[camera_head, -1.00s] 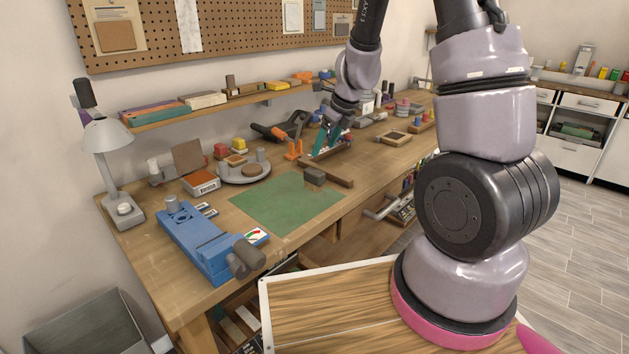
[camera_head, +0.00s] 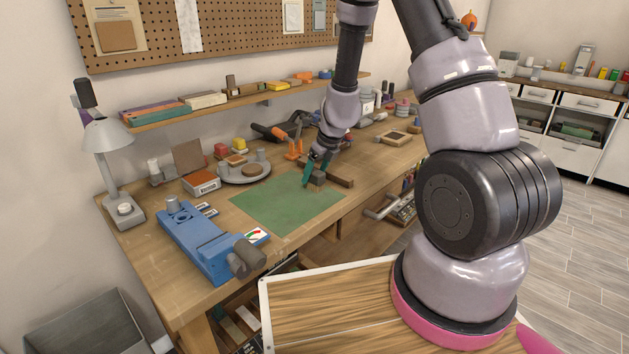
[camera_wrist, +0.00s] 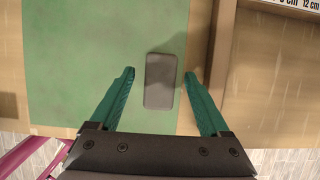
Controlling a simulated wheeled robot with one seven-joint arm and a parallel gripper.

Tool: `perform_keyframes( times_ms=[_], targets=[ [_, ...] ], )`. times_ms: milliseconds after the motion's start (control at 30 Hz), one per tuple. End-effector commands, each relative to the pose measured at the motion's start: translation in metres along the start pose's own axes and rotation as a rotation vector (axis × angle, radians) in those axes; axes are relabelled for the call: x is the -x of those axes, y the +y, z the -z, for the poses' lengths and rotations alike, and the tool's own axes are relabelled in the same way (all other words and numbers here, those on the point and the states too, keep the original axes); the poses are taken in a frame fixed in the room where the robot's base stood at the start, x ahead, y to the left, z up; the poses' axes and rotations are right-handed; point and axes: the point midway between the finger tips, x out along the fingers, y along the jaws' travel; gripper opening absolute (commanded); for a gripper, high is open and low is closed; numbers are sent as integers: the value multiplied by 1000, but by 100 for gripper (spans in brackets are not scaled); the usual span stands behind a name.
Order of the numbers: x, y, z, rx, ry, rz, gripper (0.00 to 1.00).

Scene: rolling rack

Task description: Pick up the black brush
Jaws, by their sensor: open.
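The black brush (camera_head: 317,178) shows as a dark grey rounded block near the far right corner of the green mat (camera_head: 280,208). In the wrist camera the brush (camera_wrist: 160,80) lies lengthwise between the two teal fingers of my gripper (camera_wrist: 159,75). The fingers are spread wide, with a gap on both sides of the brush. In the head camera my gripper (camera_head: 315,172) is right over the brush and partly hides it. I cannot tell how far the fingertips are above the mat.
A wooden bar (camera_head: 341,180) lies just right of the brush. Orange-handled tools (camera_head: 296,142) stand behind. A round grey tray (camera_head: 243,174) and a blue vise-like tool (camera_head: 200,240) are to the left. The front of the mat is clear.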

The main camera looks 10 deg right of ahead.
Motion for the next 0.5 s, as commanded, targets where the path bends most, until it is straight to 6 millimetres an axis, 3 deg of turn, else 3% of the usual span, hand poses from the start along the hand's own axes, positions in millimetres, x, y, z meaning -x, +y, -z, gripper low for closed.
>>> perform_keyframes(
  times_ms=[333,500],
  targets=[
    [-7,0,0,1,-1,0,80],
    [-7,0,0,1,-1,0,15]
  ],
)
